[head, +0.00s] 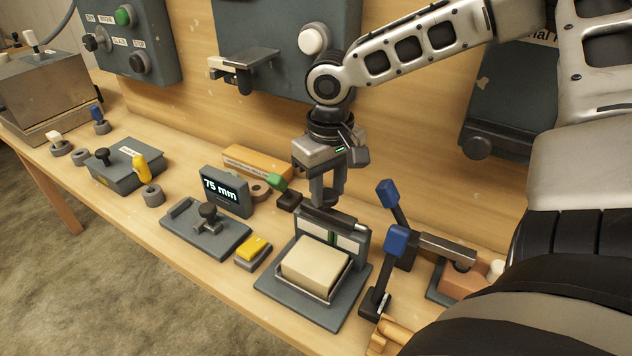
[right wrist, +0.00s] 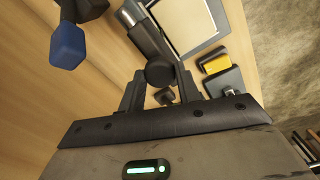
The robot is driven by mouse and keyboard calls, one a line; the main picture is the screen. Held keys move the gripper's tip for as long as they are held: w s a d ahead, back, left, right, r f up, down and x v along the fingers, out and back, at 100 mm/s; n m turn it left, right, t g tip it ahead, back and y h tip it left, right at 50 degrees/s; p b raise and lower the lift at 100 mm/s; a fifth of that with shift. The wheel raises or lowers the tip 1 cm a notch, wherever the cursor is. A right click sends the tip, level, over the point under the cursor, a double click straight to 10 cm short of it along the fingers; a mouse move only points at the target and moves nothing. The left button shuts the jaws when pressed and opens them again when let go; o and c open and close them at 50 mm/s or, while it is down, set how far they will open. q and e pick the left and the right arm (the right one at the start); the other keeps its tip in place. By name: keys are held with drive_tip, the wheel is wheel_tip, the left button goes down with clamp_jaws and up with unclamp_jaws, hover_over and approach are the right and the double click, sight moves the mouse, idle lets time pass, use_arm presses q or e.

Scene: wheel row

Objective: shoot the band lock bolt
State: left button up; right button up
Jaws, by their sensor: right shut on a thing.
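The dark bolt (head: 340,222) lies along the top of a grey upright plate (head: 361,247) behind a cream block. Below it, the plate shows white areas with a green stripe. My right gripper (head: 326,199) comes down from above over the bolt's left part, its fingers shut on a round dark knob. In the right wrist view the knob (right wrist: 160,73) sits between the two fingertips, with the bolt (right wrist: 145,30) beside it. The fingers partly hide the knob in the head view. My left gripper is not in view.
Two blue-handled levers (head: 396,240) stand close right of the fixture. A green-tipped lever (head: 278,183) is close left, with a yellow button (head: 254,247) and the 75 mm display (head: 225,190) beyond. Wall boxes hang behind. The table's front edge is near.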

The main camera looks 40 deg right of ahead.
sight(332, 194)
drive_tip(key=shift+s+d+r, duration=0.1)
drive_tip(key=shift+s+d, duration=0.05)
drive_tip(key=shift+s, duration=0.3)
drive_tip(key=o, duration=1)
wheel_tip(332, 194, up, 2)
drive_tip(key=p, duration=0.2)
drive_tip(key=shift+w+r+p, duration=0.1)
drive_tip(key=shift+r+p, duration=0.1)
drive_tip(key=shift+p, duration=0.1)
drive_tip(key=shift+r+p, duration=0.65)
drive_tip(key=shift+r, duration=1.6)
